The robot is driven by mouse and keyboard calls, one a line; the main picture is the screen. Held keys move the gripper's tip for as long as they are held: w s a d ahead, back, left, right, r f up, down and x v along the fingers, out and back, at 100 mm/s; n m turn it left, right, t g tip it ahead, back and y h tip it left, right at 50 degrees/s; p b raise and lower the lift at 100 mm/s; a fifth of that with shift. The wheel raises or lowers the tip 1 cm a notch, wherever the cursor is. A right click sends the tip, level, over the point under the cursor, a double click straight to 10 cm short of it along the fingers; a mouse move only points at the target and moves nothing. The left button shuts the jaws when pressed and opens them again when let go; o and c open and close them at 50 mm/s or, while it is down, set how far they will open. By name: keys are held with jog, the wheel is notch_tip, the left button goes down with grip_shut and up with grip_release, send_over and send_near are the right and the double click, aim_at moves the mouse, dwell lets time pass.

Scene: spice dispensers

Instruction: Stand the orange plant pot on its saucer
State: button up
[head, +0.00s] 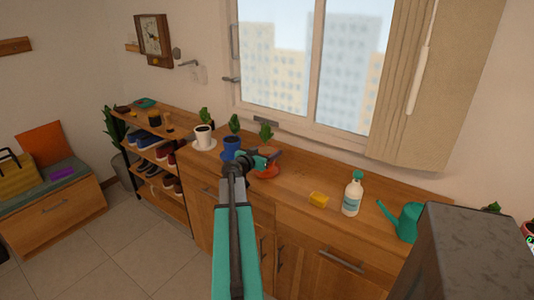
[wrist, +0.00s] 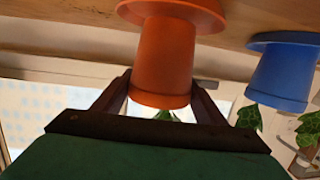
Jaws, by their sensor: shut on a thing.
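The orange plant pot (wrist: 165,62) is between the two fingers of my gripper (wrist: 160,90), which is shut on it near the rim. The wrist view is upside down, so the pot's base points to the top of that picture. The orange saucer (wrist: 204,18) is at the pot's base, and the pot looks upright over it. I cannot tell whether they touch. In the head view the saucer (head: 267,174) is on the wooden counter, with my gripper (head: 264,159) just above it, hiding most of the pot. Its green plant (head: 266,130) shows above.
A blue pot (head: 231,148) stands close to the left, and a white pot (head: 203,137) stands farther left on the counter (head: 315,178). The window is behind.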

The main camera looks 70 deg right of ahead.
jog(key=shift+f, duration=0.4)
jog(key=shift+f, duration=0.15)
jog(key=o, duration=1.5)
jog(key=shift+r, duration=0.2)
jog(key=shift+a+f, duration=0.1)
jog(key=shift+a, duration=0.25)
jog(key=b+v, duration=0.3)
jog(key=v, duration=0.8)
jog(key=shift+a, duration=0.15)
jog(key=shift+w, duration=0.1)
